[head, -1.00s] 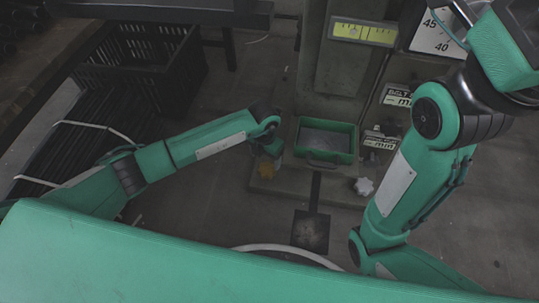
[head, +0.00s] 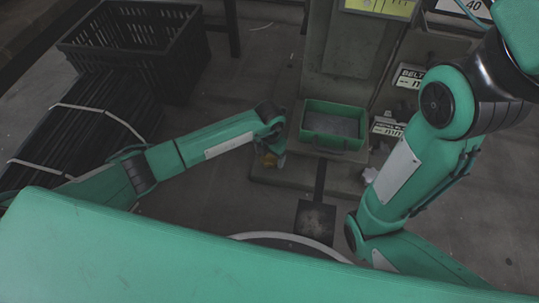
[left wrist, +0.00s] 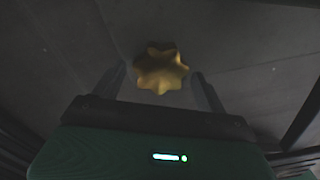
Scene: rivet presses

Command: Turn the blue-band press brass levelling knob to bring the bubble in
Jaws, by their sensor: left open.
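The brass levelling knob (left wrist: 161,69) is a lobed, star-shaped knob in the left wrist view, lying between my two open left fingers and slightly beyond their tips. My left gripper (left wrist: 163,84) is open, with a finger on each side of the knob and a gap to each. In the head view the knob (head: 269,160) shows small at the foot of the press (head: 345,50), partly hidden by my left gripper (head: 272,155). The spirit level (head: 380,7) is a yellow-green strip cut by the top edge; its bubble cannot be made out. My right gripper is out of view.
A green tray (head: 333,126) stands at the press base, right of my left gripper. A black crate (head: 135,45) and strapped dark bars (head: 75,130) are at left. A dark pedal plate (head: 315,222) is in front.

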